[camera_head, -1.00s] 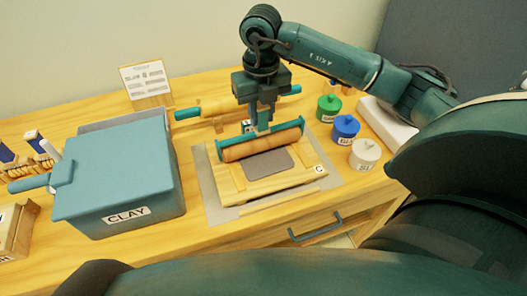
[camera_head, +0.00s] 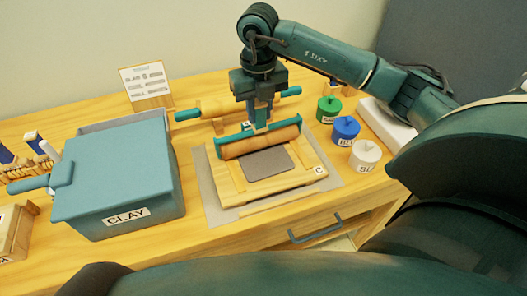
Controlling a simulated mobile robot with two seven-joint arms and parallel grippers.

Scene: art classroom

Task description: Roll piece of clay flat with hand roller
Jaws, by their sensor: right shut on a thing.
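The hand roller (camera_head: 260,142) has a wooden cylinder in a teal frame. It lies across the far part of the wooden board (camera_head: 230,184). My right gripper (camera_head: 259,122) is shut on the roller's teal frame from above. The piece of clay (camera_head: 267,163) is a flat grey-brown slab on the board, on the near side of the roller. The roller's cylinder is at or just beyond the clay's far edge; I cannot tell whether it touches the clay. My left gripper is not in view.
A blue bin labelled CLAY (camera_head: 130,185) stands left of the board. A rolling pin (camera_head: 205,108) lies behind it. Green (camera_head: 328,108), blue (camera_head: 345,129) and white (camera_head: 365,154) lidded jars stand to the right. A grey mat (camera_head: 209,198) lies under the board. A drawer handle (camera_head: 316,231) is below.

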